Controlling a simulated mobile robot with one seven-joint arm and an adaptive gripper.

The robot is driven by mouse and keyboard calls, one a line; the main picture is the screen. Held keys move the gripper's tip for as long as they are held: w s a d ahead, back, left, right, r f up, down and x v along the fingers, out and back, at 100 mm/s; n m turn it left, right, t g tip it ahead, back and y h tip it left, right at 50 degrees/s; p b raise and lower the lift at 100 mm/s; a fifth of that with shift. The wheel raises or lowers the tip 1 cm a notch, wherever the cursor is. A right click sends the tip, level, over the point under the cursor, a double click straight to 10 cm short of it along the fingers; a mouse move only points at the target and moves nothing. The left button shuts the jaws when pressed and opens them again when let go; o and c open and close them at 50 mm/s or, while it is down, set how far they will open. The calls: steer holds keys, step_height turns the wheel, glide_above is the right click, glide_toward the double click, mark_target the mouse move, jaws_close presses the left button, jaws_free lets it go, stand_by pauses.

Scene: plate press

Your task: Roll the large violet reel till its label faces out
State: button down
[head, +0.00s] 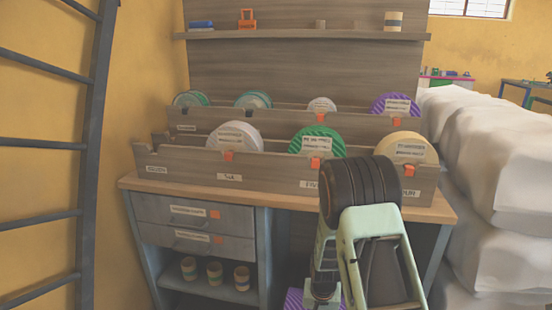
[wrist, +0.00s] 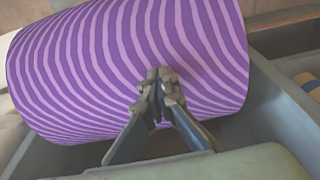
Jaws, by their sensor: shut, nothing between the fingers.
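The large violet reel (wrist: 110,70), striped in light and dark purple, fills much of the wrist view and lies on its side. No label shows on the part of its curved face in view. In the head view only a purple patch of it (head: 293,299) shows at the bottom edge, beside my arm, which hides the rest. My gripper (wrist: 159,88) is shut and empty, its fingertips in front of the reel's curved face. I cannot tell whether they touch it.
A grey-blue panel edge (wrist: 275,105) runs close right of the reel. Racks of labelled reels, including a smaller violet one (head: 395,103), stand on the bench (head: 150,186). Several cups (head: 215,274) stand on the lower left shelf. White sacks (head: 490,150) are piled at right.

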step_height(320, 180, up, 8)
steer(key=p, duration=0.5)
steer(key=shift+s+p, duration=0.3)
steer(key=shift+s, duration=0.05)
steer(key=shift+a, duration=0.1)
